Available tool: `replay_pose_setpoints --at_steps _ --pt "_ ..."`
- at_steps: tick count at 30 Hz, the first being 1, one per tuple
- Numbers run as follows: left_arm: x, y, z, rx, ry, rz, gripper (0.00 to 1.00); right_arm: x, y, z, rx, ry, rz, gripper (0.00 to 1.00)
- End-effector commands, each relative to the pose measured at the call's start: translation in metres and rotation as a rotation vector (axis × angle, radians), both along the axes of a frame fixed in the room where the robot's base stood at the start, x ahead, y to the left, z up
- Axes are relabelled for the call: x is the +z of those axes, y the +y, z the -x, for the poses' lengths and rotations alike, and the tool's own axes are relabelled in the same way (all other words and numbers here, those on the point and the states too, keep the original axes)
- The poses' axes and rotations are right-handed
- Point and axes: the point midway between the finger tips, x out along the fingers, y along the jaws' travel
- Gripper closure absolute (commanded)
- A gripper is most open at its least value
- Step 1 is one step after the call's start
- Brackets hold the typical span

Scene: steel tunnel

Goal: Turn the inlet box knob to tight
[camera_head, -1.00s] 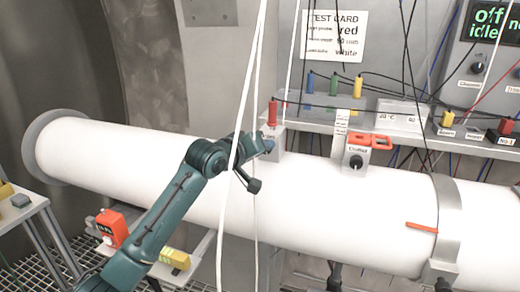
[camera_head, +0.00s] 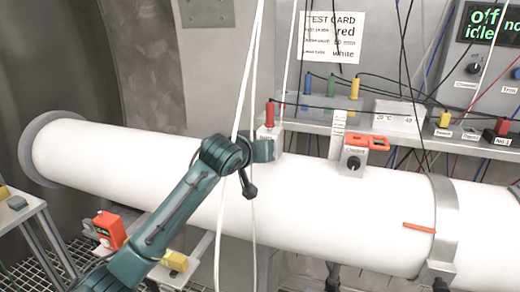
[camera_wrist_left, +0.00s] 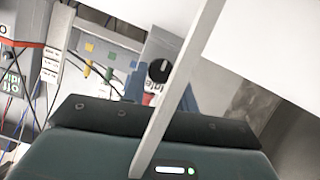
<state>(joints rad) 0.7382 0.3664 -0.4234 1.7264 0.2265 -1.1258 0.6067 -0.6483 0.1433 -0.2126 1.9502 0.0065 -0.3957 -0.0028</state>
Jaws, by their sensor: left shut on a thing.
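The inlet box (camera_head: 268,138) is a small grey box on the white pipe, with a red plug on top. In the head view my left gripper (camera_head: 263,150) is in front of it and hides its knob. The left wrist view is upside down and shows the black inlet box knob (camera_wrist_left: 158,71) on its grey face, above a partly hidden label. Blue finger parts (camera_wrist_left: 190,98) show beside it. My left gripper is shut on the knob, though its contact is poorly seen. The knob's setting cannot be read. My right gripper is not in view.
White hanging cables (camera_head: 236,130) cross in front of my left arm; a pale strip crosses the left wrist view. A second knob box (camera_head: 355,158) with a red-orange clip sits further right on the pipe (camera_head: 310,205). A shelf (camera_head: 315,126) with coloured plugs runs behind.

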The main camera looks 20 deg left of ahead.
Motion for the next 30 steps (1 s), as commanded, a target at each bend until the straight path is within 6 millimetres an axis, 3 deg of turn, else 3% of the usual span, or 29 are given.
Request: replay_pose_setpoints --at_steps 8,9,16,25,30 --pt "-0.002 0.0 0.0 -0.001 0.005 -0.003 0.94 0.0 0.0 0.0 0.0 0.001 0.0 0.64" --pt "-0.002 0.0 0.0 -0.001 0.005 -0.003 0.7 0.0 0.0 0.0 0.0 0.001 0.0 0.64" --pt "-0.001 0.0 0.0 0.0 0.003 -0.002 0.51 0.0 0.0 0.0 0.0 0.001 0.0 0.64" --pt "0.0 0.0 0.002 -0.001 0.001 -0.001 0.5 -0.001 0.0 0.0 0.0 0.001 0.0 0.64" --pt "0.006 0.002 0.018 -0.001 -0.001 -0.001 0.5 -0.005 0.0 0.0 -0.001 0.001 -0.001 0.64"
